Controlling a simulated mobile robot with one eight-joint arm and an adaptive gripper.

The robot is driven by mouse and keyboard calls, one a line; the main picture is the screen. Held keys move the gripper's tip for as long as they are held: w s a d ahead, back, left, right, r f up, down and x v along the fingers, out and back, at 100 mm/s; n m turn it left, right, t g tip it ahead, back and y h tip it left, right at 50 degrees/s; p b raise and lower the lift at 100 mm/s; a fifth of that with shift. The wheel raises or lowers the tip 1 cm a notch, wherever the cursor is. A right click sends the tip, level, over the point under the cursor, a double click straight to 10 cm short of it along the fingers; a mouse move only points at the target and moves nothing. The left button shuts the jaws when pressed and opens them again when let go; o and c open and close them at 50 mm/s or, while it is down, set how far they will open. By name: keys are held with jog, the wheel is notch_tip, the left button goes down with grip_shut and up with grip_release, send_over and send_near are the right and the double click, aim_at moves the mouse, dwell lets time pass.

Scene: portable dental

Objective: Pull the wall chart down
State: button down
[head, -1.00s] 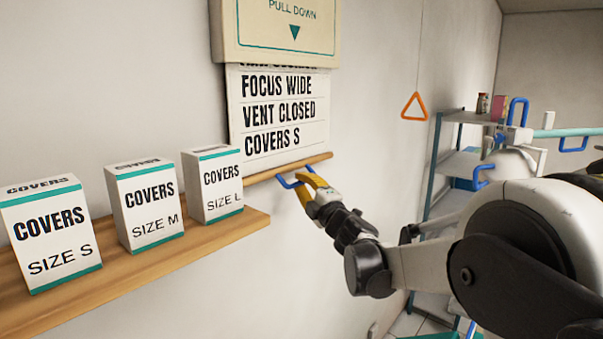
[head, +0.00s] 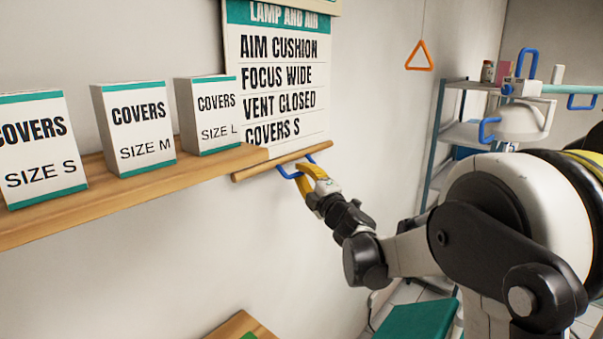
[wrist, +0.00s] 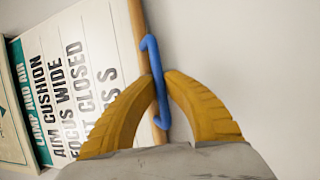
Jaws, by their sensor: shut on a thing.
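The wall chart (head: 283,85) hangs on the wall, partly unrolled. Its text reads LAMP AND AIR, AIM CUSHION, FOCUS WIDE, VENT CLOSED, COVERS S. A wooden bar (head: 260,166) runs along its bottom edge, with a blue handle (head: 289,174) on it. My gripper (head: 307,177) has yellow fingers and is shut on the blue handle. In the wrist view the fingers (wrist: 162,95) close around the blue handle (wrist: 155,70), in front of the wooden bar (wrist: 139,35); the chart (wrist: 65,75) lies to the left. Most of the chart's housing is cut off at the top of the head view.
A wooden shelf (head: 130,188) with COVERS boxes in sizes S (head: 38,150), M (head: 134,128) and L (head: 207,115) is left of the bar, close to its left end. An orange triangle pull (head: 420,56) hangs to the right. A shelving unit (head: 437,140) stands at right.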

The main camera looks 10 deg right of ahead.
jog(key=c, duration=1.5)
grip_release()
jog(key=shift+o, duration=0.2)
jog(key=v, duration=1.2)
jog(key=s+d+f+m+g+h+b, duration=0.2)
jog(key=s+d+f+m+h+b, duration=0.1)
jog(key=s+f+m+h+b, duration=0.25)
jog(key=s+d+f+m+g+h+b, duration=0.2)
jog(key=s+d+f+m+g+h, duration=0.15)
jog(key=s+m, duration=0.4)
jog(key=s+a+f+m+g+y+b, duration=0.2)
jog(key=s+a+f+m+g, duration=0.1)
jog(key=s+f, duration=0.5)
jog(key=s+a+f+m+g+y+b, duration=0.2)
jog(key=s+a+f, duration=0.4)
jog(key=s+f, duration=0.3)
jog(key=shift+f+m+g+y, duration=0.3)
jog(key=shift+f+m+g, duration=0.1)
jog(key=shift+m+g, duration=0.55)
